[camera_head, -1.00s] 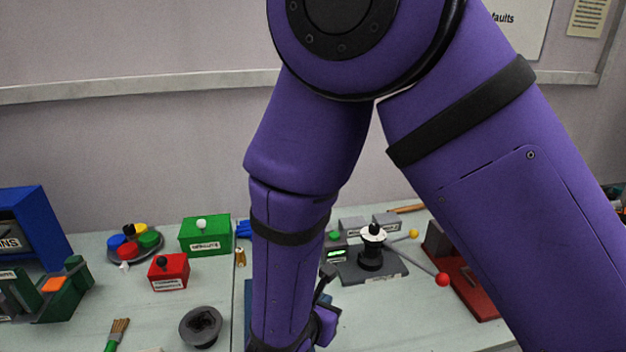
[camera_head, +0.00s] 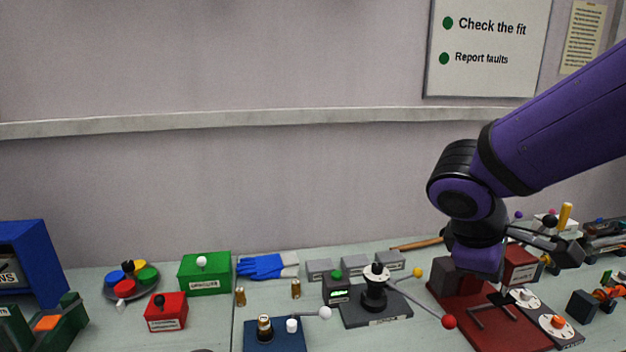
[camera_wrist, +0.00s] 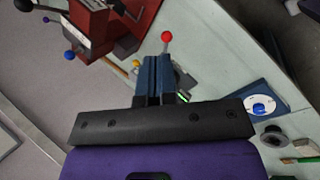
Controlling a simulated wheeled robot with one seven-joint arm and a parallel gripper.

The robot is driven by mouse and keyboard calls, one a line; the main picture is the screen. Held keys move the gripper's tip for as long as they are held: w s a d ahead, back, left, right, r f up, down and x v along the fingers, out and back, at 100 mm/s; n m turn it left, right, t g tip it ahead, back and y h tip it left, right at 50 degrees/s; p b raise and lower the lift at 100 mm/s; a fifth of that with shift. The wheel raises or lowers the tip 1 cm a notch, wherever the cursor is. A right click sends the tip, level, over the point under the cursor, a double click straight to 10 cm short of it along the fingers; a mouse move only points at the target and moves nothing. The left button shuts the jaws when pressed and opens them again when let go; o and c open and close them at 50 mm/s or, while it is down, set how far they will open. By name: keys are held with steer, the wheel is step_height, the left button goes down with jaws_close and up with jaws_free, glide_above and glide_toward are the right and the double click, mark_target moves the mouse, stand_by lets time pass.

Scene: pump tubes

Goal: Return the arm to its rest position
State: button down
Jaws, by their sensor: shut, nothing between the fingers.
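My purple arm (camera_head: 558,120) comes in from the right edge in the head view and bends down at a dark joint over the right part of the bench. My gripper cannot be made out clearly there. In the wrist view my gripper (camera_wrist: 156,62) shows as two blue-grey fingers shut together beyond a dark bolted bar. Nothing is held between them. A red ball on a lever (camera_wrist: 167,37) appears just past the fingertips in that view; I cannot tell how far apart they are.
A red machine (camera_head: 500,325) lies under my arm. A grey lever stand (camera_head: 375,312) with a red ball (camera_head: 449,321) is to its left. A green box (camera_head: 205,274), red box (camera_head: 166,312) and blue base (camera_head: 275,343) stand further left. Space above the left bench is clear.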

steer(key=s+d+r+m+t+y, duration=0.3)
steer(key=s+d+r+m+y, duration=0.1)
steer(key=s+r+m, duration=0.5)
steer(key=shift+s+m+y, duration=0.45)
steer(key=shift+m+y, duration=0.05)
steer(key=shift+y, duration=0.4)
